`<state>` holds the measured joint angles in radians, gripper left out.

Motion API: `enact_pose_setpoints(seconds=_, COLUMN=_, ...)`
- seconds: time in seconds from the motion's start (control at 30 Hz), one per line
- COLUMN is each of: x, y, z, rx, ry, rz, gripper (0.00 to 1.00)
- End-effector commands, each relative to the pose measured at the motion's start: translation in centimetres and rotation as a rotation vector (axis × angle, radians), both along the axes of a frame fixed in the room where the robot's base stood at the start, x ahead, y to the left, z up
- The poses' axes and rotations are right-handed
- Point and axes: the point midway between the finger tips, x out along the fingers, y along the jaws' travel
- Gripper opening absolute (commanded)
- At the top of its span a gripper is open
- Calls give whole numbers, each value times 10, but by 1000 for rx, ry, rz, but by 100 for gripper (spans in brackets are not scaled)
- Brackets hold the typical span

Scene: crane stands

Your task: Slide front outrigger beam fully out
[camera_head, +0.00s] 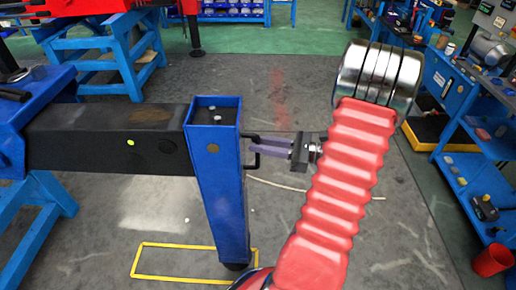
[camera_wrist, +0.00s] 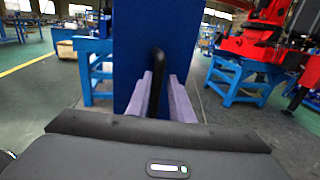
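The black outrigger beam (camera_head: 108,138) runs sideways out of a blue housing (camera_head: 38,95) at the left in the head view. A blue upright post (camera_head: 222,185) stands at its right end. A black handle (camera_head: 256,160) sticks out from the post's right face. My gripper (camera_head: 266,146) is at the handle, with its two purple-grey fingers pointing left at the post. In the wrist view my gripper (camera_wrist: 160,76) has one finger on each side of the black handle (camera_wrist: 157,60). A narrow gap shows at the right finger, so it looks open. Contact with the left finger is unclear.
A yellow rectangle (camera_head: 141,262) is marked on the floor around the post's foot. A blue trestle (camera_head: 38,205) stands under the housing. Blue shelves (camera_head: 470,165) and a red bucket (camera_head: 492,260) are at the right. The floor between post and shelves is mostly clear.

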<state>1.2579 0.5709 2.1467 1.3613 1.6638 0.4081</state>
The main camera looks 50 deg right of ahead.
Motion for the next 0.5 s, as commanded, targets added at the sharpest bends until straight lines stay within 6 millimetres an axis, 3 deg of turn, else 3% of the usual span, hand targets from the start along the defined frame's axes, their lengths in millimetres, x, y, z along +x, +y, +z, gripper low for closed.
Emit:
enact_pose_setpoints(seconds=0.27, x=-5, y=-2, z=-1, rx=2, ry=0, rz=2, gripper=20)
enact_pose_setpoints(seconds=0.5, x=-28, y=-16, z=-1, rx=3, ry=2, rz=0, gripper=20)
